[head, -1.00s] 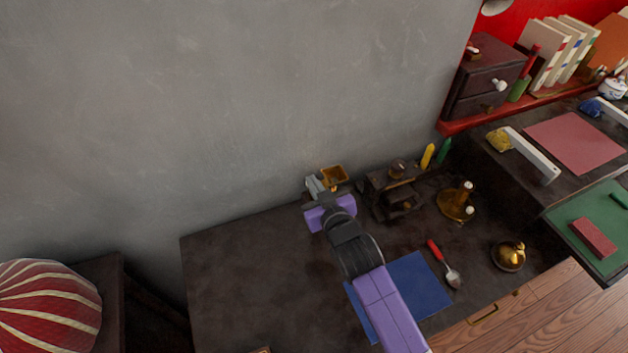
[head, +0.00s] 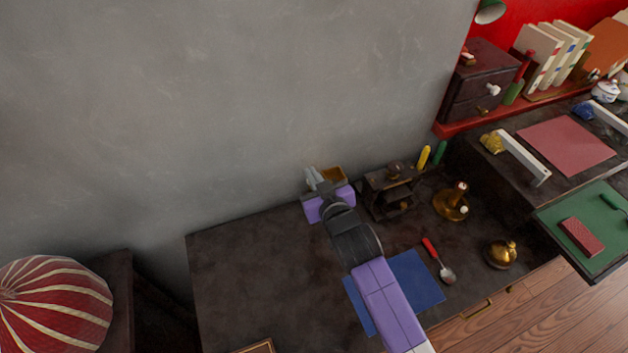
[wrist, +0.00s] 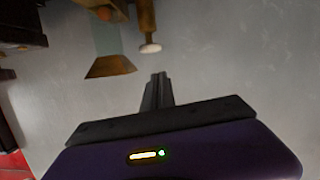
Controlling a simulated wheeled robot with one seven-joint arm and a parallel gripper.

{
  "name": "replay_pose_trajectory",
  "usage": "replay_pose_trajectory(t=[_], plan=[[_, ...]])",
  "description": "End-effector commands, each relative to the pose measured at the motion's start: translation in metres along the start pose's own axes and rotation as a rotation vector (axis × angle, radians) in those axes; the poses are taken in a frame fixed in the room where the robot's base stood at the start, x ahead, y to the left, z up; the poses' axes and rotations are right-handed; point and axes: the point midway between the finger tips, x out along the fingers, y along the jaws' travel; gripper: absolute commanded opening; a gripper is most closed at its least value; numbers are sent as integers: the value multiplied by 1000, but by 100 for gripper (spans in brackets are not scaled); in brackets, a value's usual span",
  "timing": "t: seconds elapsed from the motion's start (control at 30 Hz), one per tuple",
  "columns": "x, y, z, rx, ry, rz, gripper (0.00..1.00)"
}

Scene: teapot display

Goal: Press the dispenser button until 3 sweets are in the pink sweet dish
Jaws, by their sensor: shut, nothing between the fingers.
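The dispenser shows in part in the wrist view: a flared brass piece (wrist: 110,67), a pale glass-like column above it, and a brass rod with a round white end (wrist: 150,46) that looks like the button. In the head view its brass top (head: 336,174) shows behind my gripper (head: 311,178), against the wall. In the wrist view my gripper (wrist: 159,78) is shut and empty, its tips just below the white end with a visible gap in the picture. I cannot make out the pink sweet dish or any sweets; my gripper and arm hide part of that area.
A dark stand (head: 386,192) is close right of my gripper. Brass pieces (head: 451,203), a red-handled scoop (head: 438,262) and a blue mat (head: 415,280) are further right and in front. The left part of the dark table (head: 250,270) is mostly clear.

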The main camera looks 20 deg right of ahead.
Motion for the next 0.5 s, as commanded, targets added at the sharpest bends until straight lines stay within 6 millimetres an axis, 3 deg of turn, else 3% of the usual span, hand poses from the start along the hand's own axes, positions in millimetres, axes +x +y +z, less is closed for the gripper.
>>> replay_pose_trajectory(t=[0.03, 0.3, 0.5], plan=[[-12, -1, 7, 1, -4, -1, 0], [-65, -1, 5, 1, 0, -1, 0], [-89, 0, 3, 1, 2, 0, 0]])
